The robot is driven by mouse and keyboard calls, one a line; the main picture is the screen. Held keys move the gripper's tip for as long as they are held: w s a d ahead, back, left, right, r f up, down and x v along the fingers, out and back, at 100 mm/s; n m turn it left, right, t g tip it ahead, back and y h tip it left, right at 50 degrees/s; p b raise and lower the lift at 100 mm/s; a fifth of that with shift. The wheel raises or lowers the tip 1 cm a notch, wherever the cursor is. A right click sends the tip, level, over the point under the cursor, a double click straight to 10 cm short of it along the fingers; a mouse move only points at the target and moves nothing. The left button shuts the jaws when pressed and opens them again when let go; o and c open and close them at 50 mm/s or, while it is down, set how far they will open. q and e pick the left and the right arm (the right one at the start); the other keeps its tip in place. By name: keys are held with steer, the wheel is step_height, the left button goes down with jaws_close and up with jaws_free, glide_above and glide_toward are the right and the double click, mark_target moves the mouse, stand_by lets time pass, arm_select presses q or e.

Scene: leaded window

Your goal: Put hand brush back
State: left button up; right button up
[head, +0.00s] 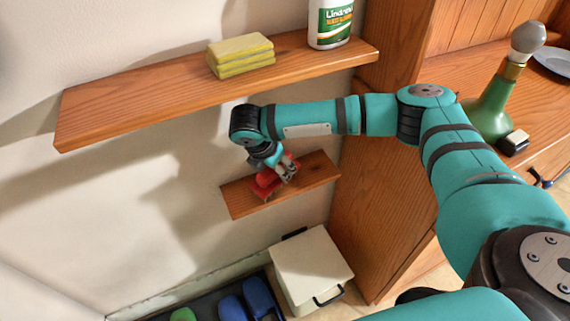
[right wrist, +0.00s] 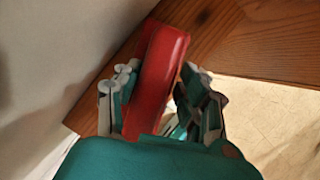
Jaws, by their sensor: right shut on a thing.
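The hand brush is red. In the head view the brush (head: 268,181) is at the small lower wooden shelf (head: 318,172), near its left half. My right gripper (head: 287,168) is shut on it from above. In the right wrist view the red brush (right wrist: 160,75) lies between the two fingers of the gripper (right wrist: 160,100), with the wooden shelf (right wrist: 235,45) behind it. Whether the brush rests on the shelf or is held just above it, I cannot tell. Its bristles are mostly hidden. My left gripper is not in view.
A longer upper shelf (head: 130,112) holds yellow sponges (head: 240,54) and a white-green bottle (head: 330,22). A wooden cabinet (head: 365,210) stands right of the small shelf. Below are a white lidded bin (head: 312,262) and a dark tray with blue shoes (head: 258,294). A green bottle lamp (head: 492,105) stands at right.

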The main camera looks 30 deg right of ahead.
steer(key=o, duration=1.1)
steer(key=shift+d, duration=0.1)
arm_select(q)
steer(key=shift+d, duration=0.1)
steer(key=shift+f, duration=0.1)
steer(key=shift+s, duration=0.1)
